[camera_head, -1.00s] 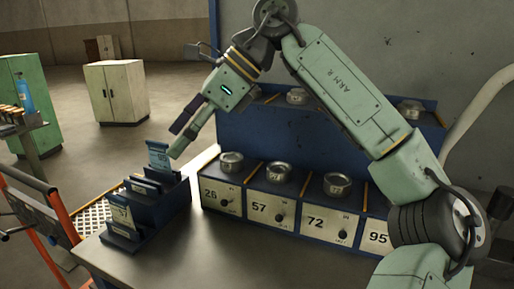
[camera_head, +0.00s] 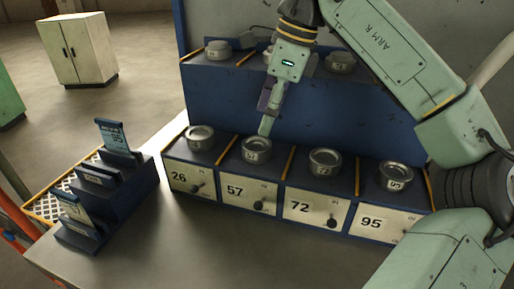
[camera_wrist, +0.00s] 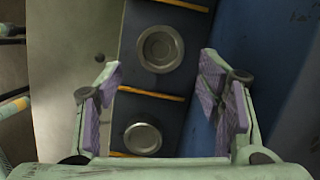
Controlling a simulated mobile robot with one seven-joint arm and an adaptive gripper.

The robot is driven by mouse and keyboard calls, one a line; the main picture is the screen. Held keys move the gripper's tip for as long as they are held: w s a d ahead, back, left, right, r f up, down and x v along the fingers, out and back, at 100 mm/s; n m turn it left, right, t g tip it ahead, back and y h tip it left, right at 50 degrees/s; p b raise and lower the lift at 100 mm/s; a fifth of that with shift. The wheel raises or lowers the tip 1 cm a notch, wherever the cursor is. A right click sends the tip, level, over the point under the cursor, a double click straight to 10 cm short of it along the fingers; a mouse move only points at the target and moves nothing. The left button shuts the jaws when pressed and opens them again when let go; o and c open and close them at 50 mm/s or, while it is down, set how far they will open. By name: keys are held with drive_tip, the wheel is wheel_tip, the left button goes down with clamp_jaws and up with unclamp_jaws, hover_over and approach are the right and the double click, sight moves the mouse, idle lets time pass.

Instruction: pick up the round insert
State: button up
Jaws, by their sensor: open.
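Several round metal inserts sit in a row on the numbered blue bins: one on 26 (camera_head: 200,138), one on 57 (camera_head: 257,150), one on 72 (camera_head: 325,162) and one on 95 (camera_head: 396,177). My gripper (camera_head: 264,118) points down over the row, close to the insert on bin 57, and partly overlaps the view behind it. In the wrist view my gripper (camera_wrist: 161,70) is open, with nothing between its purple-padded fingers. One round insert (camera_wrist: 160,49) lies beyond and between the fingertips, and another (camera_wrist: 143,138) is nearer the palm. I cannot tell the height gap.
A back shelf (camera_head: 240,63) holds more round pieces. A blue stepped rack (camera_head: 130,195) at left holds cards, one reading 95 (camera_head: 112,135). Thin orange dividers (camera_head: 285,160) separate the bins. The grey table front (camera_head: 220,250) is clear.

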sight(256, 145)
drive_tip(key=shift+p+x, duration=0.6)
drive_tip(key=shift+x, duration=2.7)
drive_tip(key=shift+a, duration=0.1)
drive_tip(key=shift+r, duration=0.1)
clamp_jaws()
